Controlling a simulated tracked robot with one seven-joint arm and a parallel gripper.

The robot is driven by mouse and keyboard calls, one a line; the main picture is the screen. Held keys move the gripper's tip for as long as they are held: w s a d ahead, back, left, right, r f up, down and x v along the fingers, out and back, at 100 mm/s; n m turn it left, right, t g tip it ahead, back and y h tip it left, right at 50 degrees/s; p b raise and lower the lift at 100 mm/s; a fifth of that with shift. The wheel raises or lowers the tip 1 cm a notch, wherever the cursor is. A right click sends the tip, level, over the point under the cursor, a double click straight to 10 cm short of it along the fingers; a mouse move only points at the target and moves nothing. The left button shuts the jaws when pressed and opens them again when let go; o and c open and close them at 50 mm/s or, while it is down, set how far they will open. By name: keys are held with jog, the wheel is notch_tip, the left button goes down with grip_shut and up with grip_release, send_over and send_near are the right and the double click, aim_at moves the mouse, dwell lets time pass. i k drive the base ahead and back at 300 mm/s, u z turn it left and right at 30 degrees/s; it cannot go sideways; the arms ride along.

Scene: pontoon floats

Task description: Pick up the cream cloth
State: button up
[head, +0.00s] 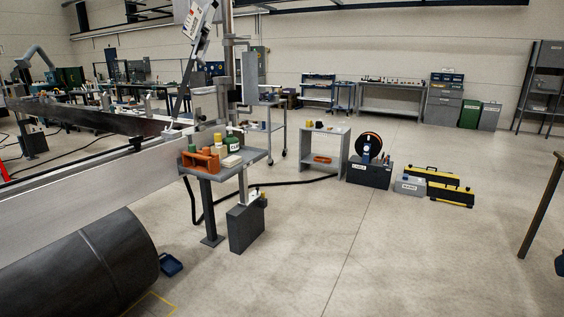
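A small cream, flat, folded-looking item (232,161) lies on the near right part of a grey pedestal table (256,156). It looks like the cream cloth, but it is small in the head view and its folds cannot be made out. An orange-brown holder (202,160) stands to its left on the same top. My gripper does not show in the head view.
A large dark cylinder (80,265) lies at the near left, with a blue tray (171,265) beside it. A dark grey box (246,228) and a black hose stand by the pedestal. Yellow-black cases (452,194) lie farther right. The floor at centre and right is mostly open.

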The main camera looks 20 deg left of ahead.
aim_at(233, 160)
jog(key=u, duration=0.1)
jog(key=i, duration=1.1)
jog(key=u, duration=0.5)
jog(key=i, duration=1.15)
jog(key=u, duration=0.75)
jog(key=i, duration=1.55)
jog(key=u, duration=0.5)
